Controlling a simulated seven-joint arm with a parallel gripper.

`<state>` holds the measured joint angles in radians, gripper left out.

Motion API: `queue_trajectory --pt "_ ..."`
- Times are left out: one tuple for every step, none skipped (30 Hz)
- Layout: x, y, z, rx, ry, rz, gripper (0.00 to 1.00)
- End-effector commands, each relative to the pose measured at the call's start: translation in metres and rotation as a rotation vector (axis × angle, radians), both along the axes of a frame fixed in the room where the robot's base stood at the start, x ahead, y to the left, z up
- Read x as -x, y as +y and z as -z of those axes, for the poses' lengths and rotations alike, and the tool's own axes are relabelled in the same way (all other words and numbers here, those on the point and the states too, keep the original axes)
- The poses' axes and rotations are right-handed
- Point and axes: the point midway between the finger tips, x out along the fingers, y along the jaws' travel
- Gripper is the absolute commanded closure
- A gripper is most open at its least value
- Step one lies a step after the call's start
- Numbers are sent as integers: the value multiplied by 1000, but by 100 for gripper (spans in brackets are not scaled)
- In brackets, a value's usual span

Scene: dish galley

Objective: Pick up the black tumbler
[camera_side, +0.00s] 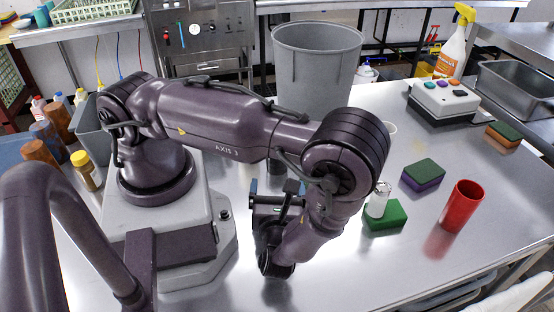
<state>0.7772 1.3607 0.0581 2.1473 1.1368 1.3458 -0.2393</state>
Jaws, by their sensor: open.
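A dark, cylinder-like thing (277,167), likely the black tumbler, shows just under my forearm on the steel table. My arm covers its upper part, and my gripper is in front of its lower part. My gripper (277,189) is open, with its blue-tipped fingers apart and close to this dark thing. From this side I cannot tell whether the fingers are around it or in front of it, or whether they touch it.
A red tumbler (461,206) stands at the right. A white container (379,199) stands at a green sponge (385,216). Another sponge (424,173) lies behind. A grey bin (316,65), button box (443,101) and spray bottle (452,50) are farther back. The front right table is clear.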

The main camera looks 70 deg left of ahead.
Motion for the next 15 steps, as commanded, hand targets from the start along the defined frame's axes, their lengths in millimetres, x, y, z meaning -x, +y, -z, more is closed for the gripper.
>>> queue_trajectory --pt "-3 1 -1 -5 -6 14 10" --pt "-4 3 -2 -9 -12 18 10" --pt "-5 8 -3 -11 -19 17 10" --pt "-7 12 -3 -10 -19 16 10" --pt "-8 17 -3 -10 -19 14 10" --pt "-10 25 -3 -11 -18 13 10" --pt "-11 31 -3 -10 -19 12 10" --pt "-13 37 -2 -10 -19 12 10" --pt "-15 44 -2 -11 -18 12 10" --pt "-17 49 -3 -11 -18 12 10" --pt "-18 54 -2 -10 -18 12 10" --pt "-20 60 -2 -8 -19 11 10" --pt "-21 63 -2 -9 -19 13 10" --pt "-22 66 -2 -8 -18 13 10" --pt "-23 69 -2 -8 -18 13 10"
